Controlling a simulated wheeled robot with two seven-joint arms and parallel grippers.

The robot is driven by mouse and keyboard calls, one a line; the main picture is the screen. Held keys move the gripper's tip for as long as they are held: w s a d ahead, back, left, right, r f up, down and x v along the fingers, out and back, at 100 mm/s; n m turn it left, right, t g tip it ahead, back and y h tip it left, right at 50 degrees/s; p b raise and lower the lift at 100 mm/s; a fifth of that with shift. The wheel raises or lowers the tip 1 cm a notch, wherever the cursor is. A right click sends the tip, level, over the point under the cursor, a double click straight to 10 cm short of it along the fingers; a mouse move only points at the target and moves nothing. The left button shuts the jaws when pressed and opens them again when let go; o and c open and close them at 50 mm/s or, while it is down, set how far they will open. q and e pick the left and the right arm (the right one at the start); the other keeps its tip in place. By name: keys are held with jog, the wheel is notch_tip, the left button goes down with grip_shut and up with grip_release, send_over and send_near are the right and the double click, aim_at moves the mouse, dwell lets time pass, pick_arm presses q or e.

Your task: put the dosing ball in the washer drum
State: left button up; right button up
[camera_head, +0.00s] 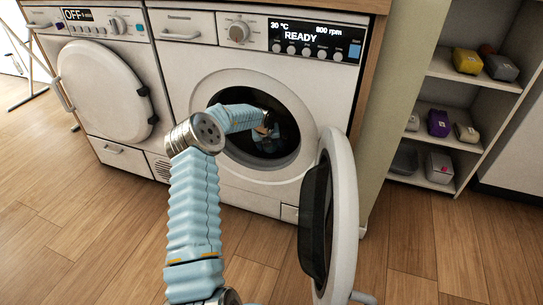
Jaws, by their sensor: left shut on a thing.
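The right-hand washer (180,70) has its round door (345,215) swung open to the right, and its display reads READY. My left arm reaches up from the bottom and bends through the round opening into the dark drum (288,125). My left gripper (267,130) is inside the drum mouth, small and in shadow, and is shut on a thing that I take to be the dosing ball. The ball itself cannot be made out clearly, as the gripper and the shadow hide it. My right gripper is not in view.
A second machine (105,90) with its round door closed and its display at OFF stands at the left. The open washer door stands close to the right of my arm. Shelves (470,85) with several small items are at the right. The wooden floor in front is clear.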

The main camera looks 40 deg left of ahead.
pick_arm(q)
jog(key=shift+w+a, duration=0.25)
jog(key=shift+w, duration=0.5)
jog(key=shift+s+f+b, duration=0.1)
jog(key=shift+f+b, duration=0.3)
jog(key=shift+f, duration=1)
notch_tip(320, 180, down, 4)
jog(key=shift+f+b, duration=0.1)
jog(key=shift+b, duration=0.55)
jog(key=shift+w, duration=0.25)
jog(key=o, duration=1.2)
jog(key=shift+f, duration=0.1)
